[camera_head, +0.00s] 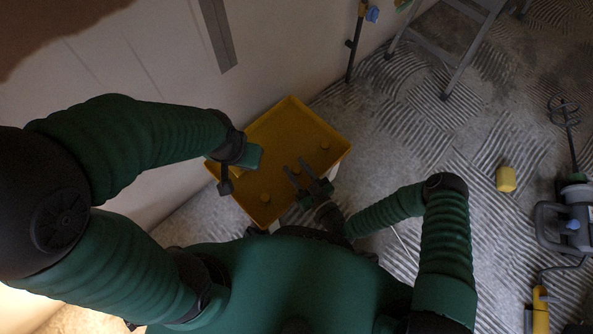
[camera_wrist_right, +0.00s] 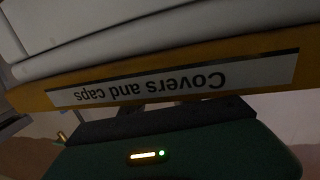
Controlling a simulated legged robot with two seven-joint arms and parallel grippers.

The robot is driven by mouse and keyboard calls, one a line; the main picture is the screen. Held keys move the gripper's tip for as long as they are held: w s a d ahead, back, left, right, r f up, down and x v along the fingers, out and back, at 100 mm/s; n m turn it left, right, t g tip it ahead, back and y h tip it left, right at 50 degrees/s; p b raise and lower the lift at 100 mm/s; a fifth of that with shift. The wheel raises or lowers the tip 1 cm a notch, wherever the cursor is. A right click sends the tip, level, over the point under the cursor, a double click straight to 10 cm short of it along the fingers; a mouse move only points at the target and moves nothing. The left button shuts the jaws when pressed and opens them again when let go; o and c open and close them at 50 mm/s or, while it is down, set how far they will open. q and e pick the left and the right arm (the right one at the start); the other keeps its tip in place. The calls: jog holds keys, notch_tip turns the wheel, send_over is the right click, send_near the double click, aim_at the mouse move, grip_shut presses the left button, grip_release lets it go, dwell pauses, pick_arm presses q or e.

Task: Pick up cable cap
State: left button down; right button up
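My right gripper (camera_head: 297,167) is over the tray's lower right part, between these two caps. Its two dark fingers are apart with nothing seen between them. My left gripper (camera_head: 225,184) is at the tray's left edge, and its fingers are not clear. In the right wrist view the tray edge (camera_wrist_right: 32,98) bears an upside-down label, "Covers and caps" (camera_wrist_right: 180,80).
A pale wall stands behind and left of the tray. A ladder (camera_head: 442,52) stands at the back right. A yellow block (camera_head: 506,179) and a mixer machine (camera_head: 570,222) are on the ridged floor at right. Open floor lies between them and the tray.

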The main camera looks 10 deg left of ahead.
grip_shut()
notch_tip(320, 180, up, 9)
jog(key=p, duration=0.6)
jog(key=shift+r, duration=0.5)
